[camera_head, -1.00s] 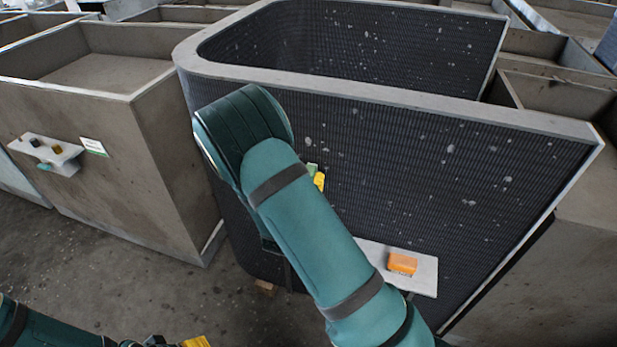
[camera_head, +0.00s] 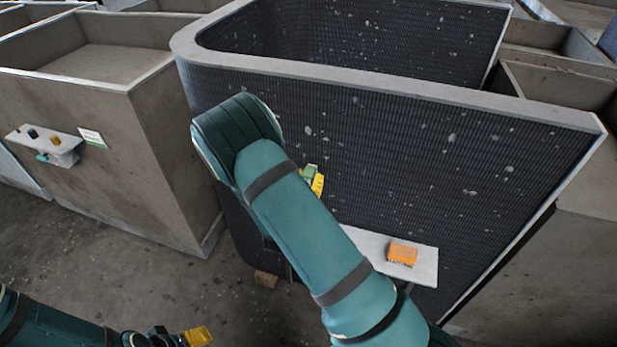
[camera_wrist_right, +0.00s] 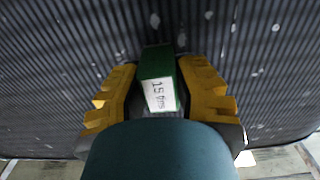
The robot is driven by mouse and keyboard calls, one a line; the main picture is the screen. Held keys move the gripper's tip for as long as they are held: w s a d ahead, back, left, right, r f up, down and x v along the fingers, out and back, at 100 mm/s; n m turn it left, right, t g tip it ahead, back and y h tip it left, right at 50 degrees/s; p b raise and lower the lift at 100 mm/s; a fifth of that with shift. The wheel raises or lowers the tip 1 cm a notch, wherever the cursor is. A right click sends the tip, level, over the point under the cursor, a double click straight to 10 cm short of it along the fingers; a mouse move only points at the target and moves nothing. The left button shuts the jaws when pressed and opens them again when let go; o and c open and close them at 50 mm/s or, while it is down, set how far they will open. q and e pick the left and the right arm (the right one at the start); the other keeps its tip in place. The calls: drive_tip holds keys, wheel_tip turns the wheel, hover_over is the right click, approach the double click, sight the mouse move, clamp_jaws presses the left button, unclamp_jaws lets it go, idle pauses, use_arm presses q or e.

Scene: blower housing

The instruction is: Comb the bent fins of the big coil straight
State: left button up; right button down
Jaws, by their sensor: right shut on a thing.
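The big coil (camera_head: 400,150) is a dark, curved, finned block with a grey top edge and pale specks on its fins. It also fills the right wrist view (camera_wrist_right: 60,50). My right gripper (camera_wrist_right: 160,85) is shut on a green comb (camera_wrist_right: 157,68) with a white label reading "15 fins". The comb's far end is at or close to the fins; contact cannot be told. In the head view my right arm hides most of the gripper and comb. My left gripper (camera_head: 190,338) shows at the bottom edge, low and away from the coil; its jaw opening is unclear.
A white shelf (camera_head: 425,262) with an orange block (camera_head: 402,253) stands in front of the coil's lower right. A grey bin (camera_head: 130,130) stands at left, bearing a small shelf (camera_head: 68,143) with small items.

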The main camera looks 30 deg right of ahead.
drive_tip(key=v, duration=0.6)
idle(0.3)
drive_tip(key=v, duration=0.3)
idle(0.5)
idle(0.3)
